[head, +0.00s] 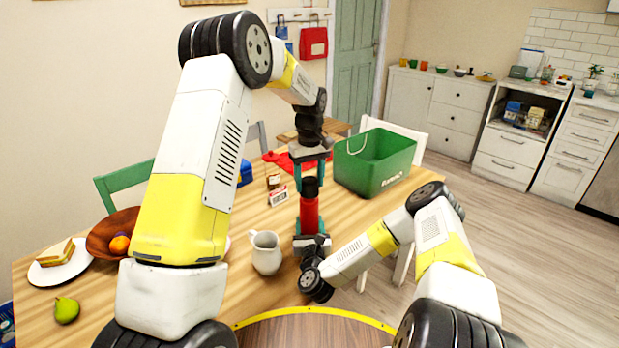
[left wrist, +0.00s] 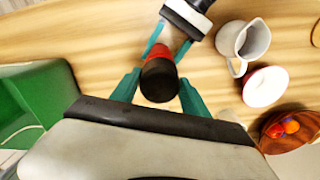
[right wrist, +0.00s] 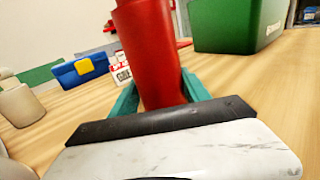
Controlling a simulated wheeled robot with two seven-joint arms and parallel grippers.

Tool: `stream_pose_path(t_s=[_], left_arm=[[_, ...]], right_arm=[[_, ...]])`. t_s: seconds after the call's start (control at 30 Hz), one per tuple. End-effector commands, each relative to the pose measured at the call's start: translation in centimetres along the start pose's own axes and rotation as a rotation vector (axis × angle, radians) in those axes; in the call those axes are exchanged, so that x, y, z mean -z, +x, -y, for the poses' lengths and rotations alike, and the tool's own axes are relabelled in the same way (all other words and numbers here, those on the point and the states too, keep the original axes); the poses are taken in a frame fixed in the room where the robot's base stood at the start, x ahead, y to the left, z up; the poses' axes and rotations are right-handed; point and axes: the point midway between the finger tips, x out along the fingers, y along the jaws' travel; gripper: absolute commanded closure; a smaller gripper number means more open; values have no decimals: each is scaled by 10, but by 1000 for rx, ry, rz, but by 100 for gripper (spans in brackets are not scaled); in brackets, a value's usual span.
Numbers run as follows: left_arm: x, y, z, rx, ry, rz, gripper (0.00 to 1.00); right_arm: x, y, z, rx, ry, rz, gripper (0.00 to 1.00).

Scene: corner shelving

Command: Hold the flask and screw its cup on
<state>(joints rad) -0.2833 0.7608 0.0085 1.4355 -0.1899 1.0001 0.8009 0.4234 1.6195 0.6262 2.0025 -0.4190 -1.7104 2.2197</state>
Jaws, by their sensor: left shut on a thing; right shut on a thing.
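The red flask (head: 309,213) stands upright, with the black cup (head: 310,187) on its top. My left gripper (head: 312,178) points straight down from above and is shut on the cup. The left wrist view shows the round cup end (left wrist: 159,82) between the teal fingers, with a little red flask behind it. My right gripper (head: 310,236) is shut on the flask low down. In the right wrist view the red flask body (right wrist: 151,55) rises between the fingers. I cannot tell how tightly the cup sits; the flask's base is hidden.
A white jug (head: 266,254) stands close left of the flask. A green crate (head: 374,168) is at the back right. A small sign card (head: 279,196) and a jar (head: 273,180) stand behind. A brown bowl (head: 105,230) and a sandwich plate are at the left.

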Motion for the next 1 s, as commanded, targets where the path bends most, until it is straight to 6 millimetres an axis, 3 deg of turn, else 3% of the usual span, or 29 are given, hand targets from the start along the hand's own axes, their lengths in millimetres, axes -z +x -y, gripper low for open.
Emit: stream_pose_path(t_s=[1.0], left_arm=[[0,10,0,-1,1,-1,86]], right_arm=[[0,0,0,0,0,-1,100]])
